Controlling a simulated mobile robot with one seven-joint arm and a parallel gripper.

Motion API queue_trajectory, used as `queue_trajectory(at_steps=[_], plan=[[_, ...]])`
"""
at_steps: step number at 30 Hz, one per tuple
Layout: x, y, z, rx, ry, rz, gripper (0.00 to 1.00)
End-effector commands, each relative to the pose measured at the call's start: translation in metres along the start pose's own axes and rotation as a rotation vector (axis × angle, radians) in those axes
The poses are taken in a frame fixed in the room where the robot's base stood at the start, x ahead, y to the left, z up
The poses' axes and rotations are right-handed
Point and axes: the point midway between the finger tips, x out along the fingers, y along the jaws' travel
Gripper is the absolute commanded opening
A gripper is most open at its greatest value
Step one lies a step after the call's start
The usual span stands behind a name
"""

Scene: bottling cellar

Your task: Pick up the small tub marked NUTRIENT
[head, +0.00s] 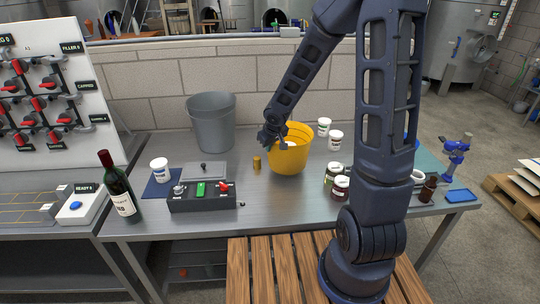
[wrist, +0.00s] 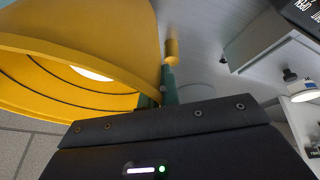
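Several small white-lidded tubs stand on the steel bench, with labels too small to read in the head view. Two are at the back right of the yellow bucket: one tub (head: 323,127) and another (head: 336,140). A third tub (head: 159,170) stands on a dark blue mat at the left. I cannot tell which is marked NUTRIENT. My gripper (head: 271,140) is above the bench at the left rim of the yellow bucket (head: 289,160), apart from these tubs. In the wrist view only parts of its green fingers (wrist: 168,86) show; their opening is unclear.
A white item lies inside the bucket. A small brass cylinder (head: 256,163) stands left of it. A grey bucket (head: 211,122), control box (head: 202,197) and wine bottle (head: 119,188) are further left. Dark jars (head: 340,188) stand right. The front middle bench is clear.

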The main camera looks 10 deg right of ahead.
Motion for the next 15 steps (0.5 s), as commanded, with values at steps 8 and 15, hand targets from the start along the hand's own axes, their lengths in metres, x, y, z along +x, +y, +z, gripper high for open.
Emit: queue_trajectory(at_steps=[8,15], plan=[[0.007,-0.002,0.003,-0.004,-0.001,-0.001,0.0],[0.018,-0.004,0.007,-0.005,0.0,-0.001,0.0]])
